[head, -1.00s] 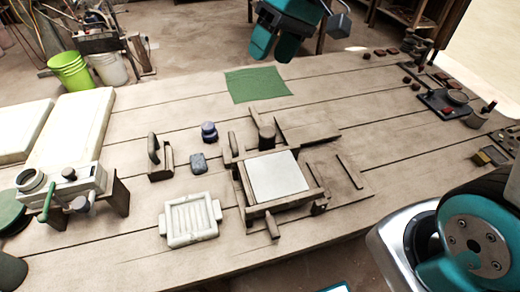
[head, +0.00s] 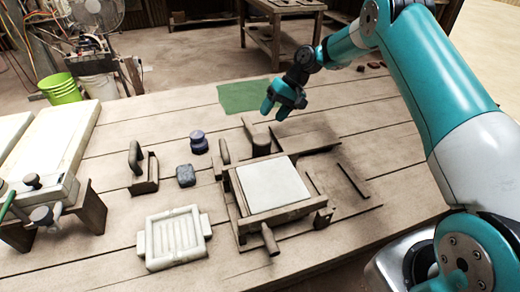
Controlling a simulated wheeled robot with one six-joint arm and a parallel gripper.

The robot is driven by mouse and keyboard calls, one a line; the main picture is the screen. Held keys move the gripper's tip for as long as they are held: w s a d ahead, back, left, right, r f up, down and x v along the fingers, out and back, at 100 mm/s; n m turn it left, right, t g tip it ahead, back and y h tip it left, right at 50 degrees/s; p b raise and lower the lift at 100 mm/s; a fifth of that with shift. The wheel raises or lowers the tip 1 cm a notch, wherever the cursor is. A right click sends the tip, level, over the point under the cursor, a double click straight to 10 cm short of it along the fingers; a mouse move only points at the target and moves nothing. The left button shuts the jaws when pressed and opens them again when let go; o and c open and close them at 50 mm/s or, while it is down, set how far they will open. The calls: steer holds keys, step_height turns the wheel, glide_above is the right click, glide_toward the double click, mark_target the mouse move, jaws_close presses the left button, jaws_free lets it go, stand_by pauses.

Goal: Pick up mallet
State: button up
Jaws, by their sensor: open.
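What looks like the mallet is a dark wooden tool with a round, drum-like head (head: 261,144) and a short handle that points to the back left. It lies behind the tile press, close to the press's rear edge. My gripper (head: 275,110) has teal fingers. It is open and empty, pointing down, and appears above and slightly behind the mallet in the head view. It does not appear to touch the mallet, but the exact height is hard to judge.
The wooden tile press (head: 257,216) holds a white tile (head: 273,184). A purple-blue jar (head: 199,142), grey block (head: 186,175), wooden-handled tool (head: 142,168) and white mould (head: 174,236) stand left. A green cloth (head: 244,96) lies behind.

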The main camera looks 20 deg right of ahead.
mark_target(259, 135)
steer(key=x, duration=0.6)
steer(key=p+x, duration=0.1)
steer(key=x, duration=0.2)
steer(key=shift+w+d+f, duration=0.1)
steer(key=shift+f, duration=0.25)
steer(key=shift+c, duration=0.5)
jaws_close()
